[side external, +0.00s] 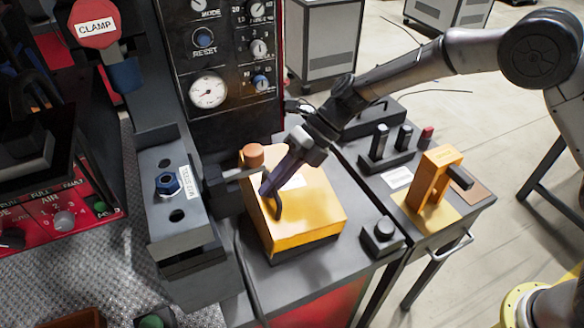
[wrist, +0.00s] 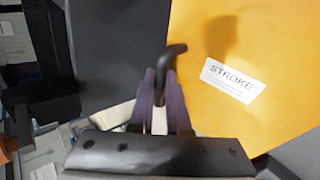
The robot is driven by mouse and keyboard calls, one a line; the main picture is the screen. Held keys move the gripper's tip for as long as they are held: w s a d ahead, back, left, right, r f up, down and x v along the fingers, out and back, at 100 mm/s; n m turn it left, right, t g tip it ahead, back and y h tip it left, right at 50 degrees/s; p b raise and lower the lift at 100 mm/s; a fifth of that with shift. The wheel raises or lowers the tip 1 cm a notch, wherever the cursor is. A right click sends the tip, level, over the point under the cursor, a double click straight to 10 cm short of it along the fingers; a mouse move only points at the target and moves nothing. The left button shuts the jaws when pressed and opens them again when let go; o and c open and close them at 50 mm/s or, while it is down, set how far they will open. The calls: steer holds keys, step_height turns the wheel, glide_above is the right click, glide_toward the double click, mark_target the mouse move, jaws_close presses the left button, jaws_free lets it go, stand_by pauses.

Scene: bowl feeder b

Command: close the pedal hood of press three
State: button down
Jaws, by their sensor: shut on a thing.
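A yellow box-shaped hood (side external: 310,215) sits over a dark base on the grey bench beside the press. Its face carries a white label reading STROKE in the wrist view, where the hood (wrist: 245,45) fills the upper right. A dark bent handle (side external: 277,207) stands out from the hood; it also shows in the wrist view (wrist: 174,50). My gripper (side external: 268,188) is shut on this handle, its purple fingers either side of the stem in the wrist view (wrist: 161,75). I cannot tell whether the hood is fully down. No press number is readable.
An orange knob (side external: 254,152) stands by the hood's back left corner. A grey block with a blue nut (side external: 168,182) is at left. A black button box (side external: 382,236) sits at front right, and an orange bracket (side external: 433,190) stands on the right bench. A gauge panel (side external: 208,90) rises behind.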

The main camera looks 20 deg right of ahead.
mark_target(260, 203)
steer(key=shift+a+f+h, duration=0.8)
steer(key=shift+a, duration=0.25)
steer(key=shift+a+f+h, duration=0.3)
steer(key=shift+a+f, duration=0.05)
steer(key=shift+f, duration=0.15)
steer(key=shift+f, duration=0.1)
steer(key=c, duration=0.9)
jaws_free()
steer(key=shift+d+f, duration=0.1)
steer(key=shift+d, duration=0.1)
steer(key=shift+d+r, duration=0.2)
steer(key=shift+r, duration=0.1)
steer(key=v, duration=1.3)
steer(key=shift+a+r, duration=0.25)
steer(key=shift+r, duration=0.05)
